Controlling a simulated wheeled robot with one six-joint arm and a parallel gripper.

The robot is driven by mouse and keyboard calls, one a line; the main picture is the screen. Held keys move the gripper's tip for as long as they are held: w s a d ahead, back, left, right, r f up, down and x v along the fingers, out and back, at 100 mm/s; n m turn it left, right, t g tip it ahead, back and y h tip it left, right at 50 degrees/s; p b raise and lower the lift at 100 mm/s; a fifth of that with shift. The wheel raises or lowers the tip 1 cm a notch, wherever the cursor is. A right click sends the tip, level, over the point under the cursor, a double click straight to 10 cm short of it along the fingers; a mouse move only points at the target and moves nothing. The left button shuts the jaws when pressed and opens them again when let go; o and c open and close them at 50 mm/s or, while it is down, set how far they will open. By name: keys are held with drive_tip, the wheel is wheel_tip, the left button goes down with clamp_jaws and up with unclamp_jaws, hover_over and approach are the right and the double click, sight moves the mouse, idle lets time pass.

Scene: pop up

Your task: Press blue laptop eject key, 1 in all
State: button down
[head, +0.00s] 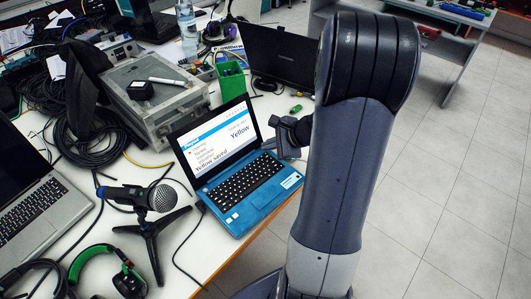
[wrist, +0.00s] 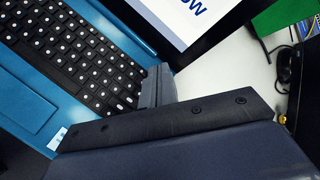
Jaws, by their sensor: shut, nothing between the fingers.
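The blue laptop (head: 262,197) stands open on the white table, its lit screen (head: 218,140) showing the word "Yellow". Its black keyboard (head: 243,190) has pale key marks, and I cannot make out which key is the eject key. In the wrist view the keyboard (wrist: 75,50) fills the upper left. My gripper (head: 284,140) is at the right side of the laptop, near the screen hinge. In the wrist view my gripper (wrist: 157,86) is shut and empty, over the keyboard's corner by the hinge. It hides some keys there, and I cannot tell whether it touches one.
A grey metal box (head: 155,95) and a microphone on a tripod (head: 160,198) are to the left. A silver laptop (head: 40,215) is at far left. Floor lies to the right.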

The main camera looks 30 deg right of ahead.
drive_tip(key=shift+f, duration=0.1)
drive_tip(key=shift+f+b, duration=0.35)
drive_tip(key=shift+b, duration=0.2)
drive_tip(key=shift+f+b, duration=0.3)
drive_tip(key=shift+b, duration=0.05)
idle(0.6)
idle(0.3)
drive_tip(key=shift+r+p, duration=0.6)
drive_tip(key=shift+r, duration=0.15)
wheel_tip(320, 180, up, 5)
drive_tip(key=p, duration=0.4)
drive_tip(key=shift+r, duration=0.1)
idle(0.7)
